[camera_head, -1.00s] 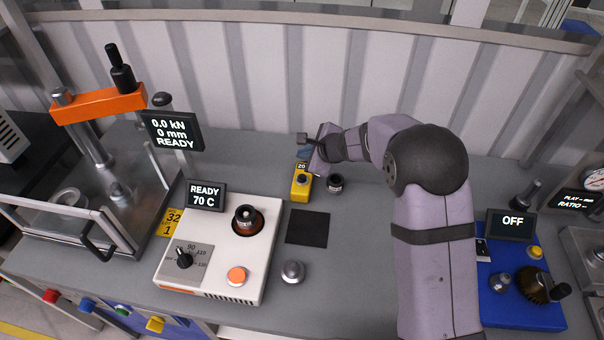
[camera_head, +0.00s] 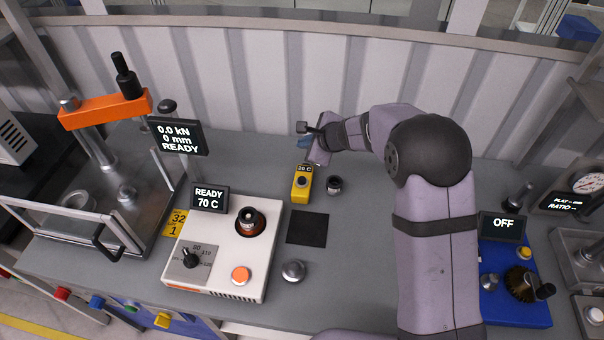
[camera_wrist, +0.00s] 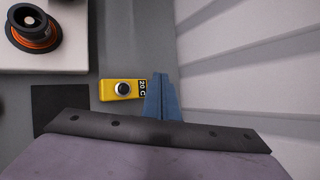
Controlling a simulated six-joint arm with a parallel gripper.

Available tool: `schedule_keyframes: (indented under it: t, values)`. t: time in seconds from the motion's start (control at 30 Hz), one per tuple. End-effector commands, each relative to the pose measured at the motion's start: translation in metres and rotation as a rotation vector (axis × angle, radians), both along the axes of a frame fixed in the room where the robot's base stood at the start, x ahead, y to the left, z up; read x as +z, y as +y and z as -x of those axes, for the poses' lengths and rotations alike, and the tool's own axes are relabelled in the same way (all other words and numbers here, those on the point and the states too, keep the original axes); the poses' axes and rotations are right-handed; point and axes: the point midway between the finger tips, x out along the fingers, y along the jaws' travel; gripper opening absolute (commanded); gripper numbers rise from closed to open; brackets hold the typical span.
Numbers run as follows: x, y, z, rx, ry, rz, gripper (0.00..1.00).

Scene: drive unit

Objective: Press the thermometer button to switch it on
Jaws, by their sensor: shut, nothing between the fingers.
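The thermometer is a small yellow box (camera_head: 301,188) on the bench, with a small dark display reading "20 C" and a round button (camera_head: 303,181). In the wrist view the yellow box (camera_wrist: 108,90) lies left of my gripper (camera_wrist: 161,80), with the button (camera_wrist: 122,89) uncovered. My gripper's blue fingers are shut and empty. They are beside the display end of the box in that view, and I cannot tell their height. In the head view my gripper (camera_head: 303,143) is just behind the thermometer, partly hidden by my wrist.
A white heater unit (camera_head: 222,225) reading "READY 70 C" stands to the left. A dark square pad (camera_head: 307,229), a small dark cylinder (camera_head: 334,186) and a metal knob-shaped piece (camera_head: 293,271) are nearby. A press (camera_head: 105,108) stands far left, a blue unit (camera_head: 515,310) right.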

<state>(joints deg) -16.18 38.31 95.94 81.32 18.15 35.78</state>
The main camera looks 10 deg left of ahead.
Motion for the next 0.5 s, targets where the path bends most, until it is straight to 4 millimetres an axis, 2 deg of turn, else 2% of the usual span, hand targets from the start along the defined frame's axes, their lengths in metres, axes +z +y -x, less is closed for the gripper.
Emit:
schedule_keyframes:
  t: [0.03,0.3,0.5]
  values:
    - [0.009,0.000,0.000,0.000,0.000,0.000,0.00]
    - [0.033,0.000,0.000,0.001,0.000,-0.001,0.00]
    - [0.041,0.000,0.000,0.000,0.000,0.000,0.00]
